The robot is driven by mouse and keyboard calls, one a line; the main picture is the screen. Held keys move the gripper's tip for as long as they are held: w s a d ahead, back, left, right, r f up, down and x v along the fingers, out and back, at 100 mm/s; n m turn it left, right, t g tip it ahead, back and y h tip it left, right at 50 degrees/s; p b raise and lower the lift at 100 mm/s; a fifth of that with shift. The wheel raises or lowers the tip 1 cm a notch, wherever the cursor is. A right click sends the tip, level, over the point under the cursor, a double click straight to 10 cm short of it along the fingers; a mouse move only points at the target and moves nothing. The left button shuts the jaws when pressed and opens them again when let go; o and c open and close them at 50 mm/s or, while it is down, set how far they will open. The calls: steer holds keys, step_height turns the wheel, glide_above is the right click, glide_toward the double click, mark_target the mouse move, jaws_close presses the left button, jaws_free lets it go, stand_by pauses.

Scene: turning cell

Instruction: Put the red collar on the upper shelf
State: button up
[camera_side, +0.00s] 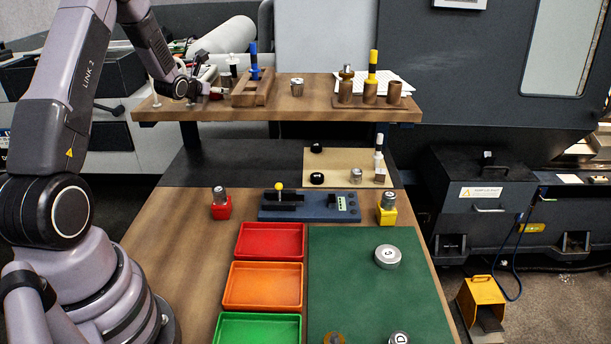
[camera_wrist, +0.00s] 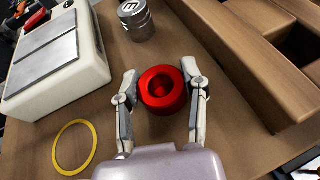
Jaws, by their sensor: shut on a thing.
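The red collar (camera_wrist: 163,91) is a thick, glossy ring with a dark hole, seen from above in the wrist view. My gripper (camera_wrist: 160,72) has one finger on each side of it and is shut on it. The brown upper shelf (camera_wrist: 125,75) lies beneath the collar. I cannot tell whether the collar touches it. In the side view, my gripper (camera_side: 207,88) is low over the left end of the upper shelf (camera_side: 275,108). The collar is too small there to make out clearly.
In the wrist view, a wooden rack (camera_wrist: 235,50) stands close on the right. A metal cylinder (camera_wrist: 136,20) stands beyond the collar. A cream block with metal plates (camera_wrist: 60,65) and a yellow ring (camera_wrist: 75,147) are on the left. Pegged wooden stand (camera_side: 370,99) is at the shelf's right.

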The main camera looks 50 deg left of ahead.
steer(key=shift+f, duration=0.15)
steer(key=o, duration=1)
steer(key=shift+c, duration=0.2)
